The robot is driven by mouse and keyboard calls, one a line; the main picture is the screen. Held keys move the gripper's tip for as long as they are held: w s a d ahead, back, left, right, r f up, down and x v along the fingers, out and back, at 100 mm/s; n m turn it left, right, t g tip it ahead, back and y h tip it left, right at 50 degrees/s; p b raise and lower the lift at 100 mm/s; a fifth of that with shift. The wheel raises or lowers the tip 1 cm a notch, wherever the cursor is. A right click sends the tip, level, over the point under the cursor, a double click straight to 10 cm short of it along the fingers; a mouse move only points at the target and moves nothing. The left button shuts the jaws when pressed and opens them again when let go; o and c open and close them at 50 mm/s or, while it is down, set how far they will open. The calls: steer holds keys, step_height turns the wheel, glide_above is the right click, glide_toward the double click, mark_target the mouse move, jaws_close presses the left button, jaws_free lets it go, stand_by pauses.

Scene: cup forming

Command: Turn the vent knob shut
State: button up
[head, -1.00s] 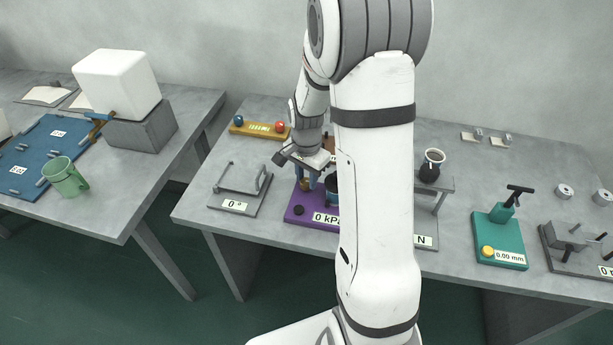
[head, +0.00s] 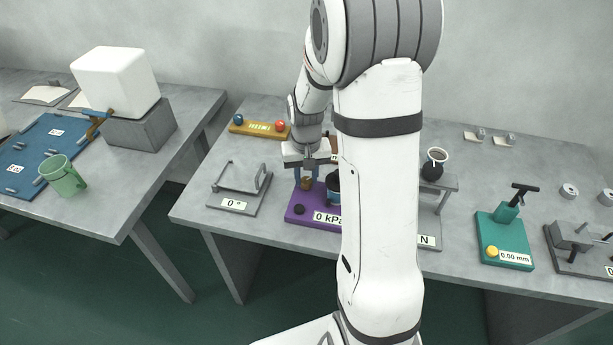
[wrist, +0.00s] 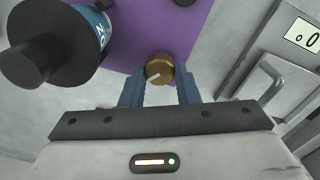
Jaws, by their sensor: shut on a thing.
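The vent knob (wrist: 159,68) is a small brass knob with a pale pointer line. It stands on a purple base (head: 298,221) whose display reads 0 kPa. In the head view the knob (head: 306,184) sits between blue fingers. My gripper (wrist: 160,88) is shut on the knob from above, one finger on each side. In the wrist view the pointer line slants from lower left to upper right. A dark blue vessel (head: 333,188) with a black top (wrist: 55,45) stands beside the knob, partly hidden by my arm in the head view.
A black button (head: 299,209) is on the purple base. A grey angle fixture (head: 238,204) reading 0° stands close on the left. My arm hides much of the table's middle.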

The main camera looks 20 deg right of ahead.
mark_target(305, 179)
steer(key=n, duration=0.4)
steer(key=shift+a+n+b, duration=0.1)
steer(key=shift+n+b, duration=0.2)
steer(key=shift+n, duration=1.8)
steer(key=o, duration=1)
steer(key=shift+c, duration=0.2)
step_height(305, 179, up, 8)
steer(key=shift+f, duration=0.1)
